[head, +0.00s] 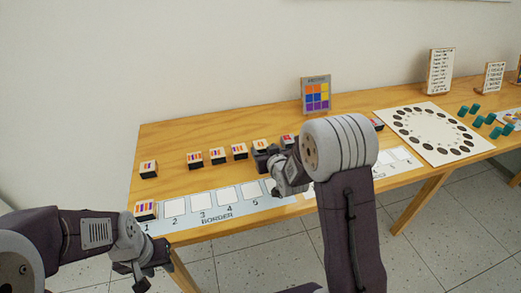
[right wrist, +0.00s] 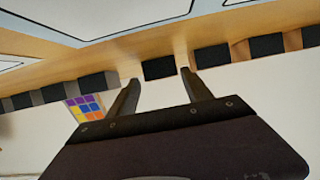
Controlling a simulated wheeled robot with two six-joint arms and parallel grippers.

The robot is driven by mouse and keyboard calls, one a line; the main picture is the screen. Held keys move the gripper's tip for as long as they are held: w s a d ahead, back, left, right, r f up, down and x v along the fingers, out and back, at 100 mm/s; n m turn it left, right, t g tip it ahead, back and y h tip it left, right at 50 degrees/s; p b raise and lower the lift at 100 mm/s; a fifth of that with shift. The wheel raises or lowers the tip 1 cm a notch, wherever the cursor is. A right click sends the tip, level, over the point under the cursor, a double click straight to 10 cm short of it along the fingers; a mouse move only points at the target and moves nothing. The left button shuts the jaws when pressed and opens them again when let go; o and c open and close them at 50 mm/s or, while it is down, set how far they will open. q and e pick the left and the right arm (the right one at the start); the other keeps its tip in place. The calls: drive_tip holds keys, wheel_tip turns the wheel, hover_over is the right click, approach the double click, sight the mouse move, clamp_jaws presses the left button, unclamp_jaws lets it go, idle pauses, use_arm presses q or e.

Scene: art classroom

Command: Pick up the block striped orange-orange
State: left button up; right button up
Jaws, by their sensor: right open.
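A block (head: 260,145) with a pale top and what look like orange stripes stands in the back row; its stripes are too small to be sure of. My right gripper (head: 264,160) is just in front of it and partly hides it. In the right wrist view the right gripper (right wrist: 160,77) is open, with a dark-sided block (right wrist: 158,69) between or just beyond its fingertips; its striped top is hidden there. My left gripper (head: 142,272) hangs low by the table's front left edge, and its jaws are unclear.
Several other striped blocks stand in the row, including ones left (head: 239,151) and right (head: 287,139) of it. A block (head: 145,210) sits on the border strip's (head: 216,218) first place. A colour-grid card (head: 316,94) stands behind. A dotted board (head: 432,132) lies right.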

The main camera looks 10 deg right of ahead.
sight(260, 143)
drive_tip(key=shift+w, duration=0.45)
drive_tip(key=x, duration=0.4)
drive_tip(key=shift+w+a+r, duration=0.15)
drive_tip(key=shift+w, duration=0.2)
drive_tip(key=shift+s+r, duration=0.1)
drive_tip(key=c, duration=1.1)
wheel_tip(260, 143, up, 4)
drive_tip(key=shift+r+p, duration=0.25)
drive_tip(key=shift+p, duration=0.25)
drive_tip(key=v, duration=0.4)
drive_tip(key=a+r+p+v, duration=0.1)
drive_tip(key=v, duration=0.3)
drive_tip(key=a+v, duration=0.1)
drive_tip(key=v, duration=0.4)
drive_tip(key=shift+w+r, duration=0.2)
drive_tip(key=shift+r, duration=0.05)
